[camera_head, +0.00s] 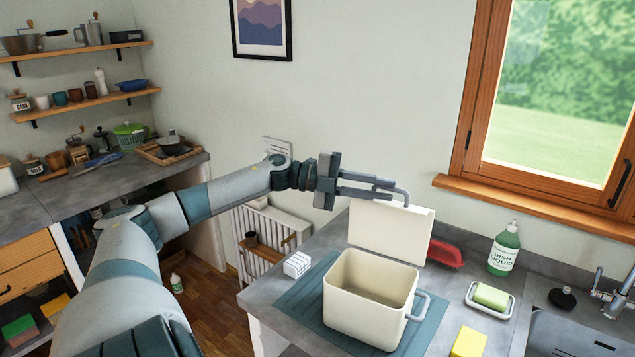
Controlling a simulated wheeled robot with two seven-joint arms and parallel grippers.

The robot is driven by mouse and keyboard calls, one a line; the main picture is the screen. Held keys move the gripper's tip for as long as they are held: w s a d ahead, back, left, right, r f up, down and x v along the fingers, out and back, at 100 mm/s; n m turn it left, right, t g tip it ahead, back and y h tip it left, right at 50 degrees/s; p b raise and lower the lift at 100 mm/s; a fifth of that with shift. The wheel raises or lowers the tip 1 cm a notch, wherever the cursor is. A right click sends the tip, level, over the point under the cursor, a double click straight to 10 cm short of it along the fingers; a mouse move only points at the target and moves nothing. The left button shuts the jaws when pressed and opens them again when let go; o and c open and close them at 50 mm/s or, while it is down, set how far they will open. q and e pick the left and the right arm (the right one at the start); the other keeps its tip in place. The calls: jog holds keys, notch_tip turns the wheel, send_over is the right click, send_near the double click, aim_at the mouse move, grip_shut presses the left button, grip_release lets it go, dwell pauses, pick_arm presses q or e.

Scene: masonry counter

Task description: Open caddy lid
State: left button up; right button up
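The cream caddy (365,306) stands on a blue-grey mat (305,307) on the counter, with a grey side handle. Its lid (391,233) is raised about upright at the back edge, and the box's empty-looking inside shows. A grey loop handle (405,194) is at the top of the lid. My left gripper (388,189) reaches in from the left, with its fingertips at this handle. The fingers overlap the handle in the picture, so I cannot tell whether they grip it. My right gripper is not in view.
A white striped block (297,264) lies left of the caddy. A red dish (446,254), a green dish-liquid bottle (504,249), a soap dish (490,299) and a yellow sponge (468,342) are to the right. The sink (570,335) is at the far right. The window sill (540,207) is behind.

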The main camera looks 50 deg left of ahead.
pick_arm(q)
jog(key=b+v, duration=0.4)
jog(key=v, duration=1.1)
jog(key=shift+s+a, duration=0.1)
jog(key=shift+s, duration=0.05)
dwell(0.4)
jog(key=shift+r, duration=0.1)
